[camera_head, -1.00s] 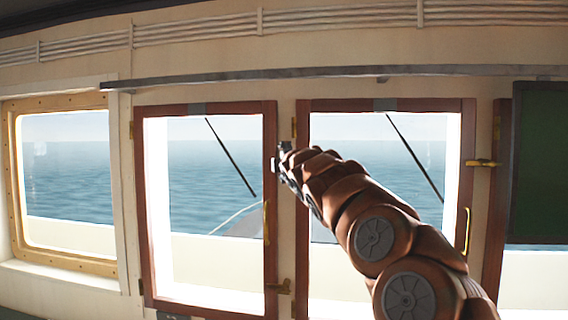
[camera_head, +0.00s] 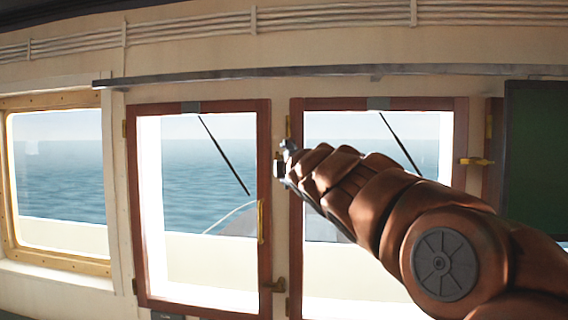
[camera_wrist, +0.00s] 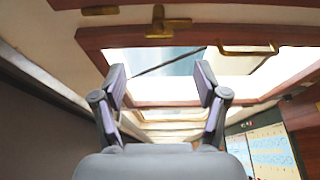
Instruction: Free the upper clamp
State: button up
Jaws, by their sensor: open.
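The upper clamp (camera_wrist: 165,22) is a brass latch on the dark red frame of the left-hand window, near the top edge of the wrist view. Its bar lies across the frame edge. In the head view my gripper (camera_head: 281,162) covers its likely place between the two windows. My gripper (camera_wrist: 160,75) is open and empty, with its fingers apart over the window; the clamp lies beyond the fingertips, apart from them. A brass handle (camera_wrist: 248,48) is beside the clamp. The lower clamp (camera_head: 274,285) sits low on the same frame.
A grey rail (camera_head: 330,71) runs above the windows. The right-hand window frame (camera_head: 297,240) stands close by, with another brass clamp (camera_head: 477,161) on its far side. A dark green panel (camera_head: 535,150) is at the right. A lit chart screen (camera_wrist: 265,150) shows at lower right.

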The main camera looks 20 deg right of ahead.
jog(key=shift+s+a+r, duration=0.1)
jog(key=shift+s, duration=0.55)
jog(key=s+a+f+m+g, duration=0.1)
jog(key=s+f+m+g, duration=0.25)
jog(key=f, duration=0.65)
jog(key=s+a+f+m+g+b, duration=0.1)
jog(key=s+a+f+m+g, duration=0.3)
jog(key=f, duration=0.6)
jog(key=s+d+f+m+g, duration=0.1)
jog(key=s+f+g, duration=0.1)
jog(key=s+f, duration=0.6)
jog(key=s+a+f+m+g+y, duration=0.1)
jog(key=s+a+f+m+g, duration=0.1)
jog(key=s+f, duration=0.5)
jog(key=s+a+f+m+g+y, duration=0.1)
jog(key=s+a+f+m+g, duration=0.2)
jog(key=s+f, duration=0.3)
jog(key=s+a+f+m+g+y, duration=0.1)
jog(key=s+f+g, duration=0.4)
jog(key=s, duration=0.8)
notch_tip(320, 180, down, 3)
jog(key=shift+a+r+m+b, duration=0.15)
jog(key=shift+a+m+b, duration=0.4)
jog(key=shift+a, duration=0.65)
jog(key=shift+s, duration=0.1)
jog(key=shift+c, duration=0.2)
